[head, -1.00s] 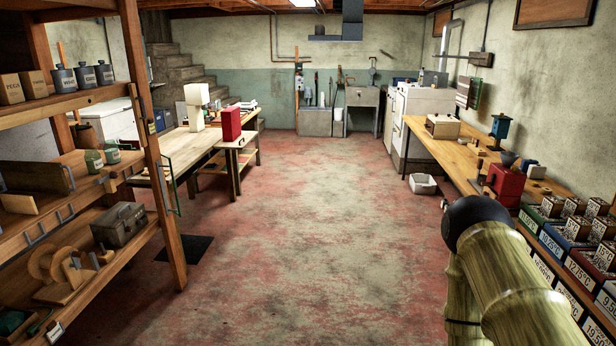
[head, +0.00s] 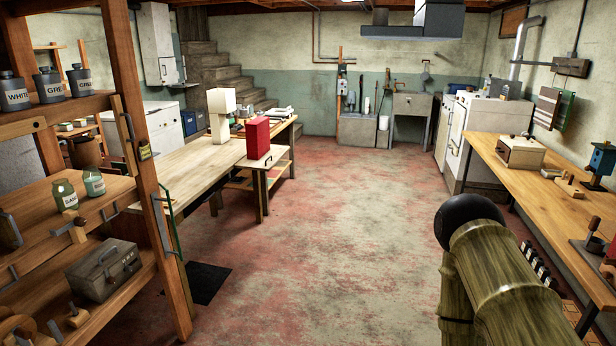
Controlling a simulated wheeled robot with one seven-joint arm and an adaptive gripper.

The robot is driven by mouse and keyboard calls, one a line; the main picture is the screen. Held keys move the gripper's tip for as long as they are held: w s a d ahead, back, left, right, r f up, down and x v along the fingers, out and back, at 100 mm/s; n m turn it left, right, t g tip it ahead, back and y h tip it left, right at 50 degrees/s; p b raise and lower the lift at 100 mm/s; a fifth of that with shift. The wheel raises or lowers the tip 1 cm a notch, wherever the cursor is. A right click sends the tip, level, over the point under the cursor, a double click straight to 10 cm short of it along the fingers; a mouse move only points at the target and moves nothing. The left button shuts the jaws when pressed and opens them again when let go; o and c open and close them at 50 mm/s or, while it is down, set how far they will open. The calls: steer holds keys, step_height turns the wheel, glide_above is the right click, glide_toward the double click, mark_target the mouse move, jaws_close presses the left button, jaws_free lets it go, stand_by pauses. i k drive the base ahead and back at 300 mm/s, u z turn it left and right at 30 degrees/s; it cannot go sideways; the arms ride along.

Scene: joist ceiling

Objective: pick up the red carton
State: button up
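My arm, in a bamboo-like finish, reaches in from the lower right, well apart from the carton. My gripper cannot be made out in this view.
Wooden shelves (head: 70,225) with tins, jars and a grey toolbox (head: 104,270) stand close on the left. A long wooden counter (head: 540,190) runs along the right. The concrete floor (head: 340,250) between them is open. A dark mat (head: 205,282) lies near the shelves.

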mark_target(257, 131)
steer(key=u, duration=0.2)
steer(key=i, duration=1.7)
steer(key=u, duration=0.4)
steer(key=i, duration=2.95)
steer(key=u, duration=0.2)
